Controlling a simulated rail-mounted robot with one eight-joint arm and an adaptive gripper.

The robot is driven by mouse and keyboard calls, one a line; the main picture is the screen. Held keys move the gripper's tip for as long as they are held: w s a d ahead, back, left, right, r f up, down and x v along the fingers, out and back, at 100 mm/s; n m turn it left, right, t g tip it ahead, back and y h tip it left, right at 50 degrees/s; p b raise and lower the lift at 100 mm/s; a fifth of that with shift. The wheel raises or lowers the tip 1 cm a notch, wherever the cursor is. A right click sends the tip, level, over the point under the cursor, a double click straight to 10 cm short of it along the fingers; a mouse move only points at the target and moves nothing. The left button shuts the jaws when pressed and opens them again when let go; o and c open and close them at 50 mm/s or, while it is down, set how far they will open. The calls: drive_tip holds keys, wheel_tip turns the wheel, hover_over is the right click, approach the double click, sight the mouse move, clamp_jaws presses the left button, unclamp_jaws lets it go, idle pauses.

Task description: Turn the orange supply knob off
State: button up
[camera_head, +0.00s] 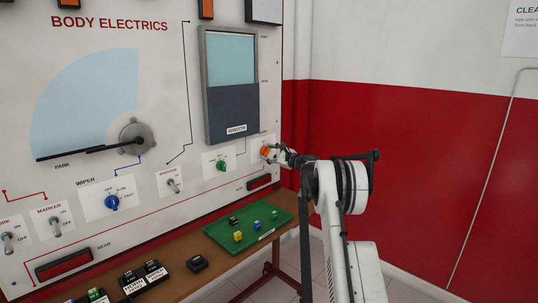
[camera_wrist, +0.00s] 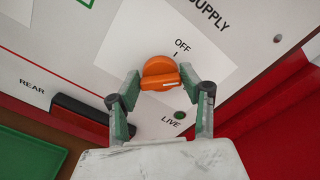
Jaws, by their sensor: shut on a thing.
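The orange supply knob (camera_wrist: 158,70) is mounted on a white label plate marked SUPPLY. OFF (camera_wrist: 182,45) is printed above it and LIVE (camera_wrist: 171,123) below it. Its raised bar lies roughly crosswise in the wrist view, with a pale line toward its right end. My gripper (camera_wrist: 161,74) has one finger on each side of the knob and is shut on it. In the head view the knob (camera_head: 265,151) is at the panel's right edge, with my gripper (camera_head: 276,154) against it from the right.
A dark green indicator (camera_wrist: 180,115) is beside LIVE. A red REAR lamp (camera_wrist: 85,116) is at lower left. A green knob (camera_head: 221,165) is left of the supply knob. A green tray (camera_head: 215,232) with small blocks lies on the bench below. Red and white wall is at right.

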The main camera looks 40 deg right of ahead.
drive_tip(key=n, duration=0.4)
drive_tip(key=shift+f+n, duration=0.1)
drive_tip(key=shift+n, duration=0.2)
drive_tip(key=n, duration=0.4)
drive_tip(key=shift+a+f+b, duration=0.1)
drive_tip(key=shift+b, duration=0.25)
drive_tip(key=o, duration=1.2)
drive_tip(key=shift+c, duration=0.2)
drive_tip(key=shift+s, duration=0.1)
drive_tip(key=s+d, duration=0.1)
drive_tip(key=s, duration=1)
drive_tip(key=shift+s+d, duration=0.2)
drive_tip(key=shift+s, duration=0.2)
